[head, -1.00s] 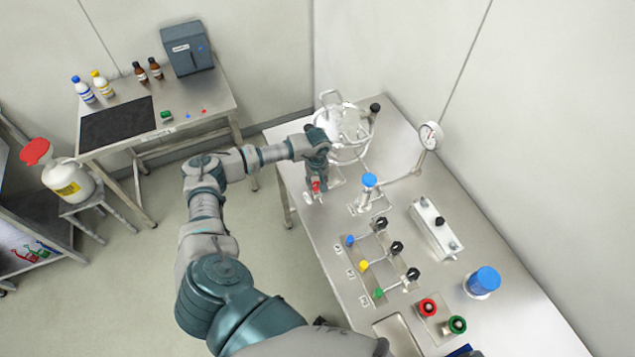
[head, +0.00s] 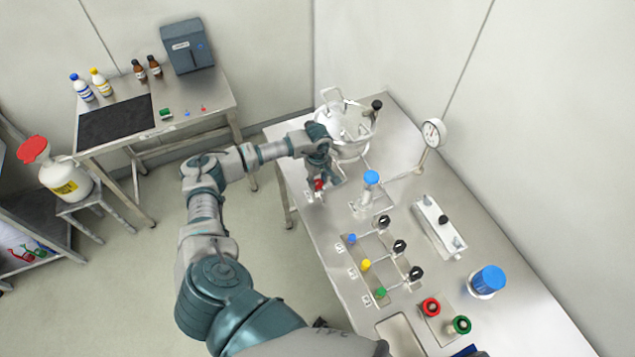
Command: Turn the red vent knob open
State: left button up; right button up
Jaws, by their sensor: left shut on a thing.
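The red vent knob (head: 318,184) sits low on a small fitting near the left edge of the steel bench, in front of the glass vessel. My left gripper (head: 319,180) reaches down from above and is shut on the knob. The fingers cover part of it, so how far the knob is turned cannot be told. My right gripper is not in view.
The round vessel (head: 345,125) stands just behind the gripper. A blue-capped valve (head: 370,180) and a gauge (head: 433,132) are to the right. Several coloured valves (head: 365,265) with black handles line the bench front. A side table (head: 190,128) stands at the left.

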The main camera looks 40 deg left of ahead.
pick_arm(q)
jog(key=n+b, duration=0.1)
jog(key=n, duration=0.2)
jog(key=shift+n, duration=0.4)
jog(key=n+b, duration=0.1)
jog(key=n, duration=0.2)
jog(key=shift+n, duration=0.3)
jog(key=n+b, duration=0.1)
jog(key=n, duration=0.2)
jog(key=shift+n, duration=0.4)
jog(key=n, duration=0.3)
jog(key=shift+w+r+n, duration=0.1)
jog(key=shift+n, duration=0.2)
jog(key=n, duration=0.5)
jog(key=shift+b, duration=0.3)
jog(key=shift+r+n, duration=0.1)
jog(key=shift+n, duration=2)
jog(key=shift+a, duration=0.1)
jog(key=o, duration=1)
jog(key=shift+o, duration=0.8)
